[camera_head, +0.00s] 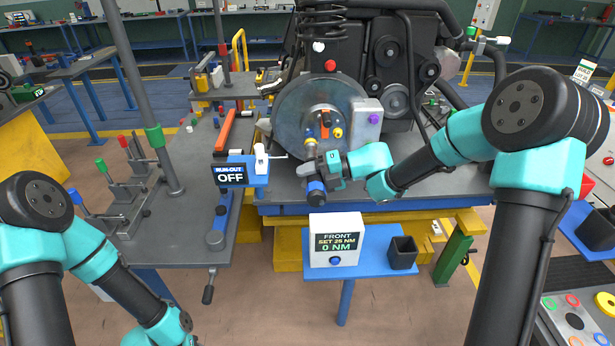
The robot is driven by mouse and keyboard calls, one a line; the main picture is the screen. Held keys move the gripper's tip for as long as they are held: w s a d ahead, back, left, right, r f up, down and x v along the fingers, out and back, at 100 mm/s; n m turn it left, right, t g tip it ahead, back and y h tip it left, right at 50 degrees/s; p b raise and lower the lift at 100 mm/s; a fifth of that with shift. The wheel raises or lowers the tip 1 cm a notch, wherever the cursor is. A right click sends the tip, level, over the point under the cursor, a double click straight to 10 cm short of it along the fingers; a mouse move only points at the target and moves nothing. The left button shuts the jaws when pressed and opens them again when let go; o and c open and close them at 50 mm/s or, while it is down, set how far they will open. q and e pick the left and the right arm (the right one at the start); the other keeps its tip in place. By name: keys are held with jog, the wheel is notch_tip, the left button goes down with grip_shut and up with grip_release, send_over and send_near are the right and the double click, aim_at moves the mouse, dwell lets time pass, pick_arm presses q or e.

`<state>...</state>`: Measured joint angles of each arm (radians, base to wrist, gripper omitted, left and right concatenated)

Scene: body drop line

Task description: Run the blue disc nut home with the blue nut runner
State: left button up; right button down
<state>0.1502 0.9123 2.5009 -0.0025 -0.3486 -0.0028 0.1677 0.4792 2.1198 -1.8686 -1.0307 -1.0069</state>
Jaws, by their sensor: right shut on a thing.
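A large grey disc (292,105) stands upright on the front of the dark engine. Small coloured pieces sit near its hub, among them a blue one (309,133) that looks like the blue disc nut. My right gripper (318,168) is in front of the disc's lower part, shut on a dark tool with a blue band, the blue nut runner (316,190). The tool's grey front end is close to the blue piece; I cannot tell whether they touch. The gripper's fingers are partly hidden by the tool. My left arm runs off the bottom edge, and its gripper is out of view.
A grey-blue box with a purple knob (367,118) is right of the hub. A run-out display (231,174) reads OFF at left. A white torque box (335,240) reads FRONT, SET 25 NM, 0 NM, beside a black cup (403,253) on a blue stand.

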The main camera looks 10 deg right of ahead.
aim_at(310, 193)
jog(key=shift+s+a+r, duration=0.35)
jog(key=shift+s+r, duration=0.5)
jog(key=shift+s, duration=1.05)
jog(key=shift+s+a+r, duration=0.4)
jog(key=shift+s+r, duration=0.4)
jog(key=shift+s, duration=1.05)
jog(key=shift+s+a+r, duration=0.35)
jog(key=shift+s+r, duration=0.5)
jog(key=shift+s, duration=1.05)
jog(key=w+f, duration=0.1)
jog(key=w, duration=0.2)
jog(key=w+d+f, duration=0.1)
jog(key=w+f, duration=0.1)
jog(key=w, duration=0.1)
jog(key=w+d+f, duration=0.1)
jog(key=w+f, duration=0.1)
jog(key=w, duration=0.2)
jog(key=shift+w+d, duration=0.15)
jog(key=shift+w, duration=0.75)
jog(key=shift+w+d, duration=0.2)
jog(key=shift+w, duration=0.7)
jog(key=shift+w+d, duration=0.15)
jog(key=shift+w, duration=1)
